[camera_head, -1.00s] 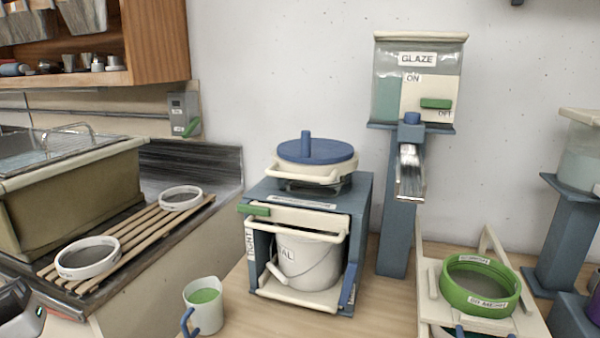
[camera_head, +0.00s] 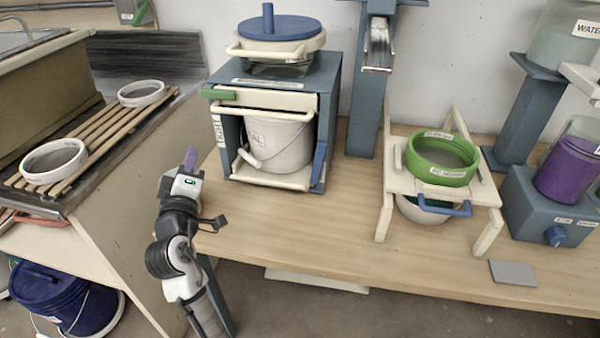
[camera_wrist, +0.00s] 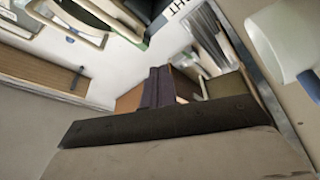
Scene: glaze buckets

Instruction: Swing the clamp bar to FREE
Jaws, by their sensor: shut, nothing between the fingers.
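A blue press frame (camera_head: 330,85) stands at the back of the wooden bench, left of centre. A green grip (camera_head: 218,95) sticks out at its upper left front, at the end of a cream bar (camera_head: 265,101) across the front. A label on the left post, partly readable as TIGHT (camera_head: 218,130), is below the green grip. A white pail (camera_head: 280,142) sits inside the frame. My gripper (camera_head: 190,157) is shut and empty, pointing up at the bench's left end, left of and below the green grip, apart from it. Its dark purple fingers (camera_wrist: 160,86) show closed together in the wrist view.
A stand with a green sieve (camera_head: 441,160) is to the right. A purple jar on a blue base (camera_head: 550,205) is farther right. A slatted rack (camera_head: 95,140) with two white rings is left. The bench front between is mostly clear. A white cup-like thing (camera_wrist: 280,45) shows at the wrist view's right.

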